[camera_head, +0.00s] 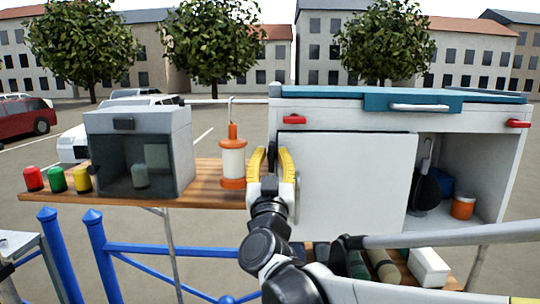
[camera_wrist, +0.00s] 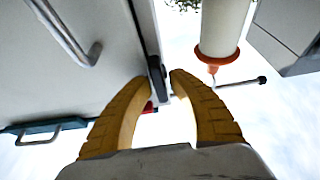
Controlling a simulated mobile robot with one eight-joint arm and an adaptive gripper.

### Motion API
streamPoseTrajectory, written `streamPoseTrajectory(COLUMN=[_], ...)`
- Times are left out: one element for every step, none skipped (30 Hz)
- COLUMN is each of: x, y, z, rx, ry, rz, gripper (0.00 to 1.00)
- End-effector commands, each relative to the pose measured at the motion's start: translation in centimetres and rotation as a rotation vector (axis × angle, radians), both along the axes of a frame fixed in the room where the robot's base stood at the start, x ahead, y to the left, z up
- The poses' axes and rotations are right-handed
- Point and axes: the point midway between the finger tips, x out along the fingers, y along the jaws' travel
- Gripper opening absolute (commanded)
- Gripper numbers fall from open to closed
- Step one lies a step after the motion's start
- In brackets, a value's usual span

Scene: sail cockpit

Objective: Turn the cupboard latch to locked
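The white cupboard (camera_head: 470,150) stands on the right with a pale door panel (camera_head: 360,185) across its left part. A dark latch lever (camera_head: 271,155) is at the cupboard's left edge; in the wrist view the black lever (camera_wrist: 156,80) stands along the edge of the white panel. My gripper (camera_head: 270,152) has yellow fingers and is at this edge. In the wrist view the fingers (camera_wrist: 160,78) are apart, with the lever's end in or near the gap between the tips. I cannot tell whether either finger touches it.
A white and orange lantern (camera_head: 233,160) hangs close to the left of my gripper. A grey box with a dark glass front (camera_head: 140,160) and coloured jars (camera_head: 56,179) stand on the wooden shelf. Red catches (camera_head: 294,119) are above. A blue rail (camera_head: 180,249) runs below.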

Motion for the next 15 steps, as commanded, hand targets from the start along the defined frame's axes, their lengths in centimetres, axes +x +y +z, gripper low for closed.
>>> streamPoseTrajectory(x=[-0.01,-0.01,-0.01,-0.02,-0.01,-0.01,-0.01,-0.01,-0.02,-0.01,0.00,0.01,0.00,0.01,0.01], y=[0.01,0.01,0.01,0.01,0.01,0.01,0.01,0.01,0.01,0.01,0.01,0.01,0.01,0.01,0.01], z=[0.01,0.01,0.01,0.00,0.01,0.01,0.01,0.01,0.01,0.02,0.01,0.01,0.02,0.01,0.01], rx=[0.000,0.000,0.000,0.000,0.000,0.000,0.000,0.000,0.000,0.000,0.000,0.000,0.000,0.000,0.000], ry=[0.000,0.000,0.000,0.000,0.000,0.000,0.000,0.000,0.000,0.000,0.000,0.000,0.000,0.000,0.000], rz=[0.000,0.000,0.000,0.000,0.000,0.000,0.000,0.000,0.000,0.000,0.000,0.000,0.000,0.000,0.000], gripper=[0.06,0.00,0.00,0.00,0.00,0.00,0.00,0.00,0.00,0.00,0.00,0.00,0.00,0.00,0.00])
